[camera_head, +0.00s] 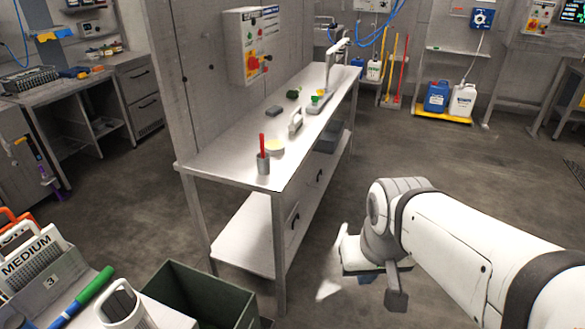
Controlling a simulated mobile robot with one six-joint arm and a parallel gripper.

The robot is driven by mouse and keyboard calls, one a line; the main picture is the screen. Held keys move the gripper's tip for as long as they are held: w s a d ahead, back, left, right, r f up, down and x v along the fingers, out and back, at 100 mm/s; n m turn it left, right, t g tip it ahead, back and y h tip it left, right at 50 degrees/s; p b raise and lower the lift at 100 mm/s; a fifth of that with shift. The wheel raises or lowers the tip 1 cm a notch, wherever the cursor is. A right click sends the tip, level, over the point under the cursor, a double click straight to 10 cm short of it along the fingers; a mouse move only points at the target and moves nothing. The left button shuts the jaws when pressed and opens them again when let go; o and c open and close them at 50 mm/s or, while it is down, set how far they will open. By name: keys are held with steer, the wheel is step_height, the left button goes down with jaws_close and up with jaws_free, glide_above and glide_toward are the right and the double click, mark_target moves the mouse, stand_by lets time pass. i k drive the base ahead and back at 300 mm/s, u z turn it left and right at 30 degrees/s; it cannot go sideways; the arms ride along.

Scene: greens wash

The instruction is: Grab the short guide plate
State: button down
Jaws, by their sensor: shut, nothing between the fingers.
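I cannot pick out a short guide plate for certain. A white slotted plate marked MEDIUM (32,262) stands upright in a grey holder (62,283) at the lower left. Behind it are other upright pieces, one with an orange handle (14,222); their labels are hidden or cut off. My gripper (385,284) is in the lower middle right, over the floor, pointing down and well to the right of the holder. It is shut and empty, partly hidden by its own wrist.
A metal bench (235,163) stands in the middle, with a red-handled tool in a grey cup (263,164) at its near end. A dark green bin (205,295) sits beside the holder. A green-and-blue marker-like tool (92,290) leans in front of the holder. Floor is open behind my arm.

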mark_target(314, 178)
steer(key=z, duration=1.6)
steer(key=i, duration=4.8)
steer(key=u, duration=1.15)
